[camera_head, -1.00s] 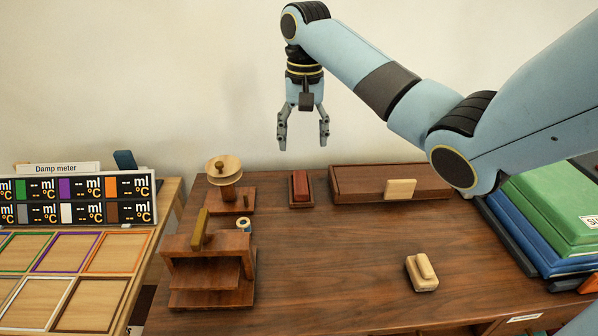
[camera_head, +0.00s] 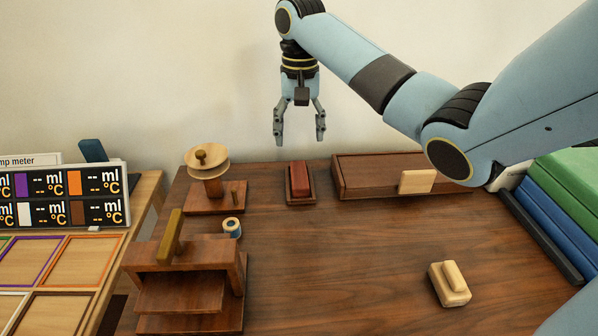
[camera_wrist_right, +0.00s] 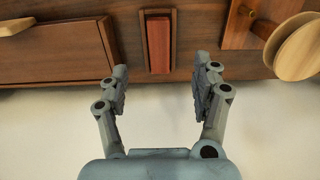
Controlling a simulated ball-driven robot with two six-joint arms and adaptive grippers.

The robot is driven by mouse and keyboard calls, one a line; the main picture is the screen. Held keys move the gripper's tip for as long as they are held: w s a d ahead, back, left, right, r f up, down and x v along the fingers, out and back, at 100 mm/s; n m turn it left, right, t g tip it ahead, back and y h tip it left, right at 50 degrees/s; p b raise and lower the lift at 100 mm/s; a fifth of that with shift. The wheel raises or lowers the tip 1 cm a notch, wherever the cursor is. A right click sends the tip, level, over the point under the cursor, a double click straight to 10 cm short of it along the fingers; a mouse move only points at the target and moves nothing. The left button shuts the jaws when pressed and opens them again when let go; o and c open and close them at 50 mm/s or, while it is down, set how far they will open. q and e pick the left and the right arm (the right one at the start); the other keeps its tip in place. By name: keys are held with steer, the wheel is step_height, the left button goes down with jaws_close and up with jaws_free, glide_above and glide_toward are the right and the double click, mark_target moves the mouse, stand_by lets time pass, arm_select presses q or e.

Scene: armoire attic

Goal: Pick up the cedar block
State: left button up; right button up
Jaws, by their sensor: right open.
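A reddish block, which I take as the cedar block (camera_head: 299,179), lies in a shallow dark wooden holder (camera_head: 312,195) near the back edge of the table. In the right wrist view the red block (camera_wrist_right: 159,45) shows between and beyond the fingers, with the holder around it. My right gripper (camera_head: 299,138) is open and empty, pointing down, above and apart from the block in the head view. Its spread fingers also show in the right wrist view (camera_wrist_right: 160,92). My left gripper is in neither view.
A long wooden box (camera_head: 365,178) with a pale tab stands right of the holder. A stand with a round disc (camera_head: 214,190), a small roll (camera_head: 232,227) and a stepped wooden piece (camera_head: 185,285) are left. A pale block (camera_head: 450,283) lies front right. The table's middle is clear.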

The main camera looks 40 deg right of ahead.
step_height(320, 180, down, 3)
steer(key=b, duration=0.2)
glide_above(300, 181)
steer(key=f, duration=0.5)
steer(key=shift+s+a+f, duration=0.1)
steer(key=shift+s+a, duration=0.1)
steer(key=f+b, duration=0.1)
steer(key=f, duration=0.4)
steer(key=shift+w+d+b, duration=0.15)
steer(key=shift+d+b, duration=0.05)
steer(key=shift+b, duration=0.15)
steer(key=shift+c, duration=0.2)
jaws_close()
steer(key=shift+r, duration=0.1)
